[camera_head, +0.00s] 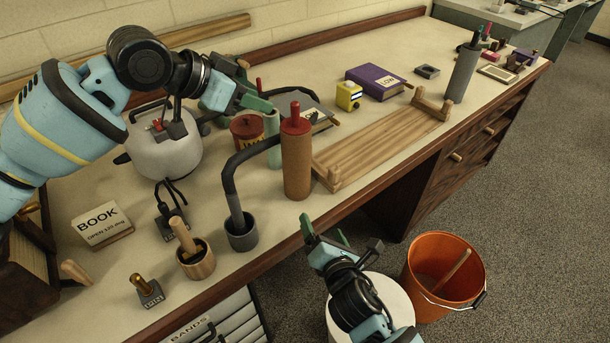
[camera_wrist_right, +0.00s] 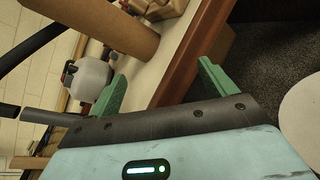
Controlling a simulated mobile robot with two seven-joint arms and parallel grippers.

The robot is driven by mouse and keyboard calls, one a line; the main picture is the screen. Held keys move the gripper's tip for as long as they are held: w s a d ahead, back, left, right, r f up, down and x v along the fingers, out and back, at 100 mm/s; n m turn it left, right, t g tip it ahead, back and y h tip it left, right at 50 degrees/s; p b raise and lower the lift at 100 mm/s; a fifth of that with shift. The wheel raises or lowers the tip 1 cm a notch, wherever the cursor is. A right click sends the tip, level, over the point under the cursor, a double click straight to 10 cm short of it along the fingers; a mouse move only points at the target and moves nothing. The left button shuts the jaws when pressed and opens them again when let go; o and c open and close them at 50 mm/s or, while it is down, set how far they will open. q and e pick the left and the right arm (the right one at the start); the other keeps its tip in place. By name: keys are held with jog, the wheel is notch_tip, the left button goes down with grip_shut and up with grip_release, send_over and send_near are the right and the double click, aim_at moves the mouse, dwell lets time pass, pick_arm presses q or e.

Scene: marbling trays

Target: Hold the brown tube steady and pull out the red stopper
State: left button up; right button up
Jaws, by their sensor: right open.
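The brown tube (camera_head: 297,168) stands upright near the table's front edge. The red stopper (camera_head: 295,116) sits in its top, with a narrow knob upward. My left gripper (camera_head: 272,99) is beyond the tube's top, to the left of the stopper; its green fingers look apart, with nothing seen between them. My right gripper (camera_head: 326,228) is open and empty, low in front of the table edge, below and right of the tube. In the right wrist view the tube (camera_wrist_right: 108,26) crosses the upper left, beyond the open fingers (camera_wrist_right: 160,85); the stopper is not seen there.
A dark bent pipe in a grey cup (camera_head: 242,233) stands left of the tube. A wooden rack (camera_head: 375,145) lies to its right. A red tin (camera_head: 248,135) and a pale green cylinder (camera_head: 271,124) are behind. An orange bucket (camera_head: 440,280) stands on the floor.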

aim_at(299, 160)
jog(key=w+a+r+n+t, duration=0.1)
jog(key=w+r+n, duration=0.1)
jog(key=r+n, duration=0.1)
jog(key=w+a+r+n, duration=0.1)
jog(key=w+r+n, duration=0.1)
jog(key=r, duration=0.2)
jog(key=w+a+r+n+t, duration=0.1)
jog(key=w+a+r+n, duration=0.1)
jog(key=w+r+n, duration=0.1)
jog(key=shift+r+n+t+y, duration=0.3)
jog(key=shift+r+y, duration=0.1)
jog(key=shift+r, duration=0.05)
jog(key=shift+x, duration=3.9)
jog(key=shift+c, duration=0.2)
jog(key=shift+f, duration=0.1)
jog(key=c, duration=1.1)
